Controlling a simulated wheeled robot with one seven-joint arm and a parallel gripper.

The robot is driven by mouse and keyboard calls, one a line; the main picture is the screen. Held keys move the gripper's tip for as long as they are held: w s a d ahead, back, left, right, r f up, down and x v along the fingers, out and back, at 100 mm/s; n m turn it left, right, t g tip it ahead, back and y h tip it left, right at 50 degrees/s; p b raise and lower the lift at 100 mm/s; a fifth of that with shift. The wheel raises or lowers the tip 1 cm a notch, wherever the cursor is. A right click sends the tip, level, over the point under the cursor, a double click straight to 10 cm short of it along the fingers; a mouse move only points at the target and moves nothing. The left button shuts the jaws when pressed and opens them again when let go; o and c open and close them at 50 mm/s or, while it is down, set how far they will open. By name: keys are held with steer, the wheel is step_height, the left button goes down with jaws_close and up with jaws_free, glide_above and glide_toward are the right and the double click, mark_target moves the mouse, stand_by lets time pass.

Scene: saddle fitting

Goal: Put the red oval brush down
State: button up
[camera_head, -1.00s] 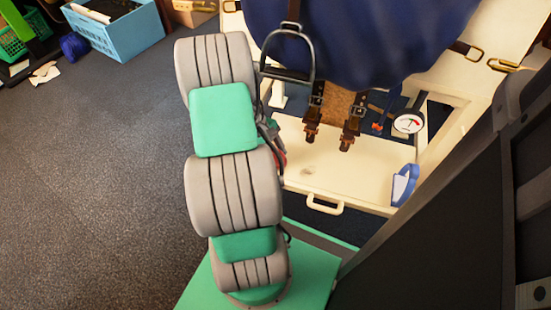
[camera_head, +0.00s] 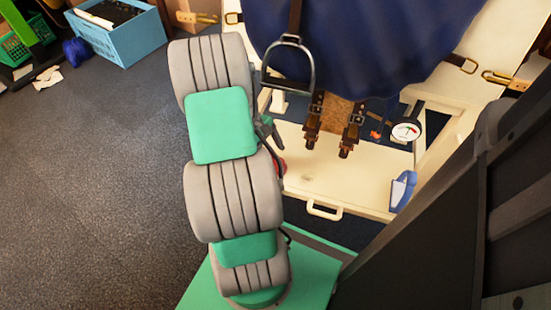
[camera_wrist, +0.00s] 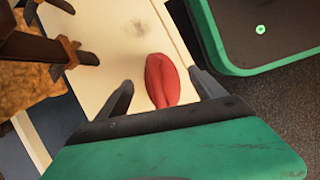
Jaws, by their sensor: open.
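The red oval brush (camera_wrist: 163,80) lies on the cream tray (camera_wrist: 120,50) in the wrist view. My gripper (camera_wrist: 162,92) is open, with one finger on either side of the brush and a gap to each. The near end of the brush is hidden behind the gripper body. In the head view only a small red edge of the brush (camera_head: 281,167) shows beside my arm, on the left part of the tray (camera_head: 330,185).
Brown leather straps with buckles (camera_head: 345,140) hang over the tray, below a blue cloth (camera_head: 370,50) and a metal stirrup (camera_head: 288,65). The tray's middle is clear.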

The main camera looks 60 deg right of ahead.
steer(key=w+a+r+t+h+p, duration=0.1)
steer(key=w+a+r, duration=0.3)
steer(key=w+r, duration=0.2)
steer(key=w+a+r+t+p, duration=0.1)
steer(key=w+a+r, duration=0.35)
steer(key=r, duration=0.25)
steer(key=w+a+r+n+t, duration=0.1)
steer(key=w+a+r+t, duration=0.15)
steer(key=a, duration=0.55)
steer(key=w+a+r+t, duration=0.1)
steer(key=w+a+r, duration=0.25)
steer(key=a, duration=0.45)
steer(key=s+a+r+n+t+y, duration=0.1)
steer(key=s+a+r, duration=0.1)
steer(key=a, duration=1)
steer(key=shift+s+y, duration=0.4)
steer(key=shift+s, duration=0.4)
